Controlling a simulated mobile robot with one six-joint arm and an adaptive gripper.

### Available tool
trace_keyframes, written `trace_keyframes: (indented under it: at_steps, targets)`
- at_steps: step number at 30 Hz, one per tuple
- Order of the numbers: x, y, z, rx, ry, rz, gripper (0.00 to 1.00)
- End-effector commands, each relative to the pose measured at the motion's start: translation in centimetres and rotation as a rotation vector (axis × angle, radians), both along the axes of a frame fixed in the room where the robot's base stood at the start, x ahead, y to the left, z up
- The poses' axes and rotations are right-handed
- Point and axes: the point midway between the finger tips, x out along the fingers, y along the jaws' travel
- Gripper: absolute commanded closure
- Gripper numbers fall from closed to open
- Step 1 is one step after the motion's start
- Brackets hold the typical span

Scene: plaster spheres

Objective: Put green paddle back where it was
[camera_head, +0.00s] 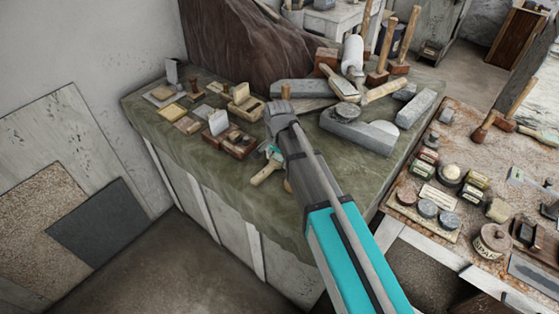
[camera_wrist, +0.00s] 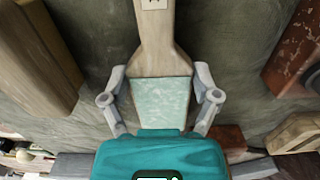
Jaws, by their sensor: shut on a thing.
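The green paddle (camera_wrist: 160,98) has a pale wooden handle and a mottled green face. In the wrist view the green part lies between the two grey fingers of my gripper (camera_wrist: 161,100), which is shut on it. The wooden handle runs up out of the top edge, with a small white label on it. In the head view its wooden part (camera_head: 263,174) shows just left of my arm, over the front part of the green-covered table (camera_head: 190,150). My arm hides the rest of it and most of my gripper. I cannot tell whether the paddle touches the table.
Wooden blocks and small boxes (camera_head: 238,143) stand close to the left of my gripper. A grey stone piece (camera_head: 358,131), blocks and mallets (camera_head: 378,75) lie to the right and behind. A second table with tins (camera_head: 428,208) is at the right. The table's front left is clear.

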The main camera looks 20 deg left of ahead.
Motion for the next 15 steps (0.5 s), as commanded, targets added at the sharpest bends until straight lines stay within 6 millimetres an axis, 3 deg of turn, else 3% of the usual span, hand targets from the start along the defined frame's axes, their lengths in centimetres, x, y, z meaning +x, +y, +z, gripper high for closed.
trace_keyframes:
  at_steps: [4, 5, 8, 15]
  targets:
    - [-0.01, 0.01, -0.39, 0.000, 0.000, 0.000, 0.74]
    - [0.00, 0.01, -0.37, 0.000, 0.000, 0.000, 0.19]
    - [-0.01, 0.02, -0.28, 0.000, 0.000, 0.000, 0.01]
    - [-0.02, 0.03, -0.28, 0.000, 0.000, 0.000, 0.00]
